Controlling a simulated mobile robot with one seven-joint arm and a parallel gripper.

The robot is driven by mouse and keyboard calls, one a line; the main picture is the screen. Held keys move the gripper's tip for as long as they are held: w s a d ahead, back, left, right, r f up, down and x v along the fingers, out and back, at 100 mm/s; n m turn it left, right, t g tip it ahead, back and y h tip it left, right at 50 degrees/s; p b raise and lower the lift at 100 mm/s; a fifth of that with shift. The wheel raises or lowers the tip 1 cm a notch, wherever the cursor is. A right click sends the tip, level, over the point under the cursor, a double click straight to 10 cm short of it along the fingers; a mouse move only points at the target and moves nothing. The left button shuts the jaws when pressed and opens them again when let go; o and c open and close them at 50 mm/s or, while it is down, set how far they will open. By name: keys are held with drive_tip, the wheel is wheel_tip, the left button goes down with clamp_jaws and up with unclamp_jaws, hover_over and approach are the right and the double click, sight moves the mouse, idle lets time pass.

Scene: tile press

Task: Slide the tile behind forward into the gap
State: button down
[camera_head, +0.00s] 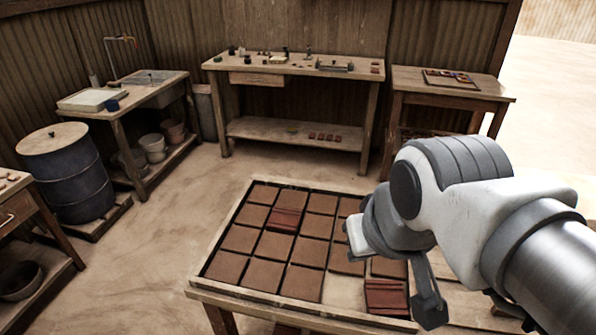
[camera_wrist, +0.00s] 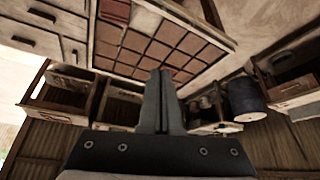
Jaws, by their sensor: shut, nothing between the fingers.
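Square brown clay tiles lie in rows in a wooden tray (camera_head: 222,231) on the table. The gap (camera_head: 343,293) is a pale bare cell in the front row, also seen in the wrist view (camera_wrist: 146,20). Behind it lies a brown tile (camera_head: 346,262), partly hidden by my arm in the head view; it also shows in the wrist view (camera_wrist: 134,41). A dark red tile stack (camera_head: 386,297) stands right of the gap. My gripper (camera_wrist: 160,73) is shut and empty, its fingers apart from the gap in the wrist picture. My arm covers the tray's right side.
A reddish tile (camera_head: 285,219) sits among the brown ones. A workbench (camera_head: 290,66) with small tools and a side table (camera_head: 450,88) stand behind. A sink bench (camera_head: 135,92) and blue drum (camera_head: 68,170) are at left. The floor between is clear.

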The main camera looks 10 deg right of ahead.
drive_tip(key=w+d+f+m+h+b, duration=0.1)
drive_tip(key=w+f+b, duration=0.3)
drive_tip(key=f+b, duration=0.3)
drive_tip(key=w+d+f+m+h+b, duration=0.1)
drive_tip(key=w+f+b, duration=0.3)
drive_tip(key=f+b, duration=0.4)
drive_tip(key=w+d+f+m+t+b, duration=0.1)
drive_tip(key=f+b, duration=0.6)
drive_tip(key=f, duration=0.9)
drive_tip(key=shift+w+d+m+h+b, duration=0.15)
drive_tip(key=shift+w+d+m, duration=0.1)
drive_tip(key=shift+w+d, duration=0.25)
drive_tip(key=shift+w+d+m+h+b, duration=0.1)
drive_tip(key=shift+w+d+m, duration=0.25)
drive_tip(key=shift+w, duration=0.4)
drive_tip(key=shift+w+d+m+h+b, duration=0.1)
drive_tip(key=shift+w+d+m+h, duration=0.1)
drive_tip(key=shift+w+d, duration=0.3)
drive_tip(key=shift+w, duration=0.25)
drive_tip(key=w+d, duration=0.1)
drive_tip(key=w, duration=0.2)
drive_tip(key=w+d, duration=0.2)
drive_tip(key=w, duration=0.2)
drive_tip(key=w+d, duration=0.1)
drive_tip(key=w, duration=0.3)
drive_tip(key=shift+d, duration=0.3)
drive_tip(key=shift+a+f+b, duration=0.1)
drive_tip(key=shift+f+b, duration=0.4)
drive_tip(key=shift+f, duration=0.25)
